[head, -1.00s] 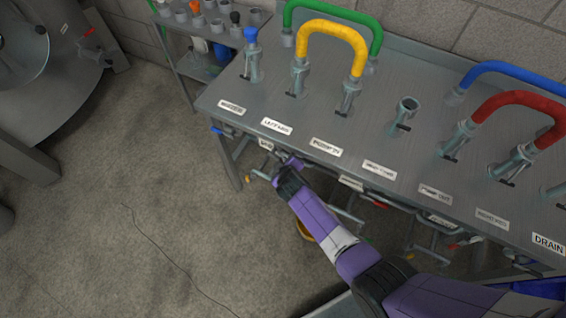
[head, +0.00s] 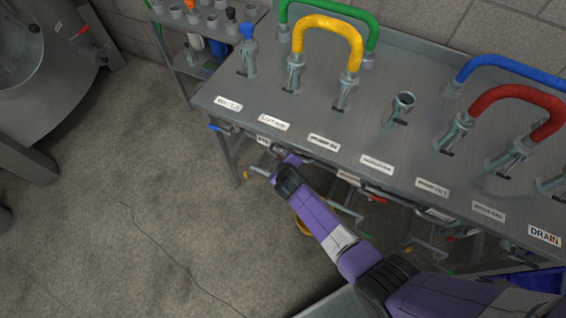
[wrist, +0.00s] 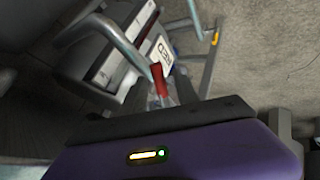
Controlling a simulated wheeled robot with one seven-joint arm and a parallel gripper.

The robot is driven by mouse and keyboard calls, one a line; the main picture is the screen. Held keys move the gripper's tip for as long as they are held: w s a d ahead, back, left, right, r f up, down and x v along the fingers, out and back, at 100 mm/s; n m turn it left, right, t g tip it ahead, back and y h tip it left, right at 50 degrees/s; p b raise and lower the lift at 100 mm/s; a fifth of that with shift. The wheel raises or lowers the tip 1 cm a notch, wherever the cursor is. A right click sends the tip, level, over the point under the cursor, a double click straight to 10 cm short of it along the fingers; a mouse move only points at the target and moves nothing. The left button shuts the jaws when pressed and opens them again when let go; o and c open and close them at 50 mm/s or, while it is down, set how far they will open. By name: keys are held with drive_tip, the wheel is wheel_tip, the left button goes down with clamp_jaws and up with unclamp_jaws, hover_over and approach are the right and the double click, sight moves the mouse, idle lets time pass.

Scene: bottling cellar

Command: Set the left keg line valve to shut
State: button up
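My gripper (head: 290,163) is at the front edge of the table, close below the plate that seems to read LEFT KEG (head: 273,122). A small tag (head: 263,140) hangs under the edge beside it. In the wrist view, a red-gripped lever (wrist: 160,80) stands just beyond my purple gripper housing, next to a white label with dark letters (wrist: 163,50). I cannot tell for certain that this lever is the left keg valve, or whether my gripper touches it.
The steel table (head: 330,115) carries a yellow hose (head: 325,22), a red hose (head: 515,92) and several upright ports. More valves and pipes hang under its front edge. A shelf of small parts (head: 200,50) stands at the back left.

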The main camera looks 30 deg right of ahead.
drive_tip(key=v, duration=0.6)
drive_tip(key=shift+r+p, duration=0.2)
drive_tip(key=shift+p, duration=0.25)
drive_tip(key=shift+s, duration=0.1)
